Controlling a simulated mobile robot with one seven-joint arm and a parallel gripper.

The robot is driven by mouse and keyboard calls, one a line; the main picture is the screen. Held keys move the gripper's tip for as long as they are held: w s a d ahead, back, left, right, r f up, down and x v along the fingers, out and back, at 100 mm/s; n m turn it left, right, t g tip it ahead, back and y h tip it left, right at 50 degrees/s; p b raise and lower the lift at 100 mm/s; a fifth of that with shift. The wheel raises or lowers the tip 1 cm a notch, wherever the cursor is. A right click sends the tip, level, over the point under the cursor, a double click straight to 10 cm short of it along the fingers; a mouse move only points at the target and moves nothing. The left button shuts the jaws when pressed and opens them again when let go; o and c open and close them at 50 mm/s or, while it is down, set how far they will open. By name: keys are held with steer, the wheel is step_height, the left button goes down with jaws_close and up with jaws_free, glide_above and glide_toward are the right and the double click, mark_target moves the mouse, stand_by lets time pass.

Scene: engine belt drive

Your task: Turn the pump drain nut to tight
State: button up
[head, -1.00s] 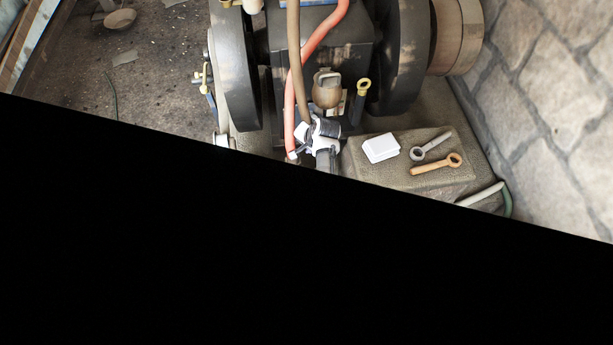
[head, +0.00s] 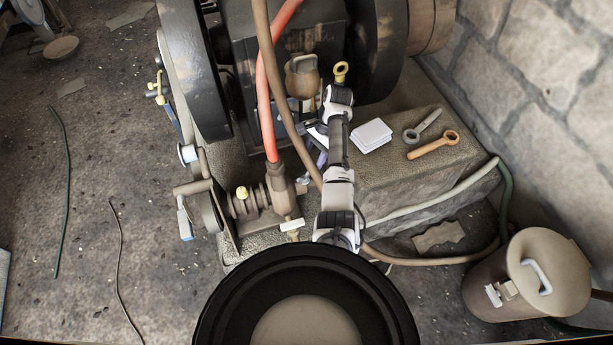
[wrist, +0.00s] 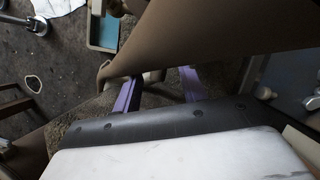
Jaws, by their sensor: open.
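The pump (head: 277,190), with brass fittings, sits on the stone base left of my arm in the head view. A pale bar (head: 292,225) with a brass piece (head: 293,236) below it is at its lower end. I cannot tell for sure which fitting is the drain nut. My gripper (head: 316,143) is up and right of the pump, by the brown hose, partly hidden by my wrist. In the wrist view its two purple fingers (wrist: 158,88) stand apart, partly behind a large brown shape (wrist: 190,40). Nothing is clearly held between them.
A red hose (head: 265,90) and a brown hose (head: 281,110) run close to my gripper. A white block (head: 371,135), a grey wrench (head: 422,126) and an orange wrench (head: 433,145) lie on the stone block. A lidded can (head: 545,275) stands lower right. The floor at left is mostly clear.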

steer(key=x, duration=0.6)
steer(key=shift+s+a+f+b, duration=0.15)
steer(key=shift+a+f+b, duration=0.05)
steer(key=shift+f+b, duration=0.15)
